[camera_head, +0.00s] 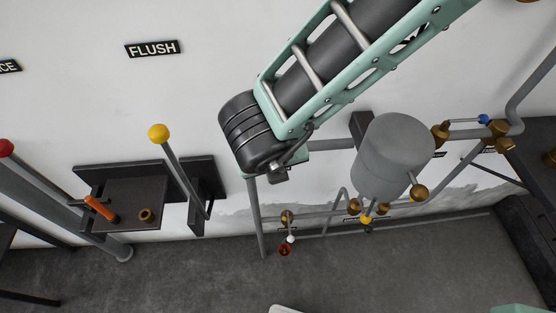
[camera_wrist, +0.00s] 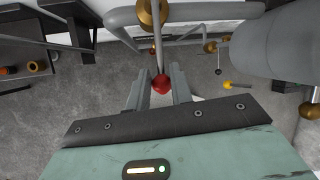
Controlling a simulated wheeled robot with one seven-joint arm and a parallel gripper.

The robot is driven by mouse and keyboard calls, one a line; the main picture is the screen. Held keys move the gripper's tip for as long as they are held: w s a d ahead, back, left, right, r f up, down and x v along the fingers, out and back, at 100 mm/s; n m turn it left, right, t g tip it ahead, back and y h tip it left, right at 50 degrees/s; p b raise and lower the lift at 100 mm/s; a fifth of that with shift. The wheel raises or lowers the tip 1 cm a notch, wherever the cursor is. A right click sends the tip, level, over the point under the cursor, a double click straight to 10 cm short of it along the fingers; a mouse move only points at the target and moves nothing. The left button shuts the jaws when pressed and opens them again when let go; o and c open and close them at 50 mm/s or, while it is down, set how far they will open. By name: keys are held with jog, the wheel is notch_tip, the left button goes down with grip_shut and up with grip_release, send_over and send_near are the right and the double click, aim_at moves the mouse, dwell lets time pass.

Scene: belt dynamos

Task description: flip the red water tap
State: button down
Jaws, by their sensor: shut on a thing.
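The red water tap's ball knob (camera_wrist: 161,86) sits between my gripper's (camera_wrist: 160,88) two grey fingers in the wrist view. Its thin lever runs up to a brass valve body (camera_wrist: 151,12) on a grey pipe. My gripper is shut on the tap at the knob end. In the head view my wrist and forearm cover the place where the tap is, and my fingers cannot be made out there.
A grey tank (camera_head: 393,157) hangs right of my wrist. Below it are brass valves with a yellow knob (camera_head: 367,220). A lower small reddish fitting (camera_head: 285,250) is near the floor. A yellow-knobbed lever (camera_head: 159,132) and a dark shelf (camera_head: 128,194) stand left.

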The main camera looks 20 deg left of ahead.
jog(key=shift+s+a, duration=0.1)
jog(key=c, duration=1.2)
grip_release()
jog(key=shift+c, duration=0.2)
jog(key=b+v, duration=0.1)
jog(key=v, duration=1.6)
jog(key=shift+r, duration=0.2)
